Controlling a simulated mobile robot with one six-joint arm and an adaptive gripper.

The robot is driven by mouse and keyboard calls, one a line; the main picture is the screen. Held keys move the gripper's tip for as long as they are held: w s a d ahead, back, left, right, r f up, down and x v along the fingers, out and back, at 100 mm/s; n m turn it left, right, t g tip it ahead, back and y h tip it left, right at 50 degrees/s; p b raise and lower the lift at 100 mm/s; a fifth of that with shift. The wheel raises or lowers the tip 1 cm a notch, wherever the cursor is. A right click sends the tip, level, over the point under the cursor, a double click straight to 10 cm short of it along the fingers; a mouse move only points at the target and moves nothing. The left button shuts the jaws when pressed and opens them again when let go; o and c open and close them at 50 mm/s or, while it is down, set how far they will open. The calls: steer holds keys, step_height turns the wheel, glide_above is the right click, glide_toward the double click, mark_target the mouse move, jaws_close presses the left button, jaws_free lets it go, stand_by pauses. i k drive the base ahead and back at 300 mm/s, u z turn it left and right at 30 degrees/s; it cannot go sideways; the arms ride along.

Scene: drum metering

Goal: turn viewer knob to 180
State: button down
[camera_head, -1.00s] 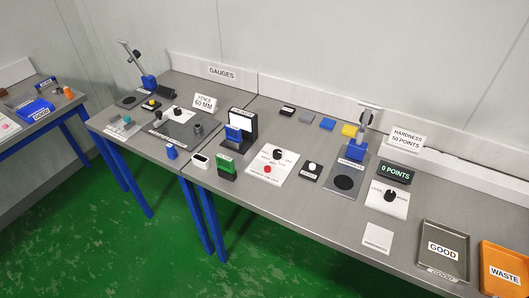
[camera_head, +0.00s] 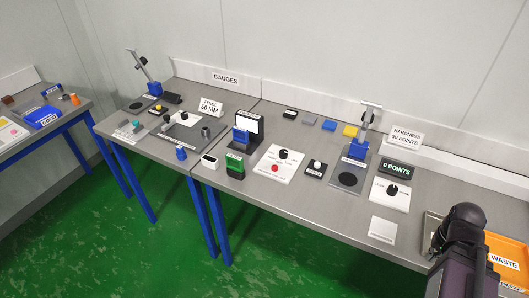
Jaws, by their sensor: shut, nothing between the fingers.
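The viewer (camera_head: 248,128), a black frame with a lit white screen and a blue block at its front, stands on the grey bench near the middle. Just right of it, a white plate (camera_head: 268,168) carries a black knob (camera_head: 283,154) and a red button (camera_head: 275,168). The plate's print is too small to read, so I cannot tell the knob's angle or be sure that it is the viewer knob. Part of my arm, dark and rounded on top, shows at the lower right. My gripper's fingers are not in view.
Another black knob (camera_head: 392,190) sits on a white plate beside the "0 POINTS" display (camera_head: 397,169). My arm hides most of the grey tray (camera_head: 428,232) and part of the orange WASTE tray (camera_head: 510,247).

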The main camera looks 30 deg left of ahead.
mark_target(283, 153)
steer(key=u, duration=1.3)
steer(key=k, duration=0.95)
steer(key=i, duration=0.75)
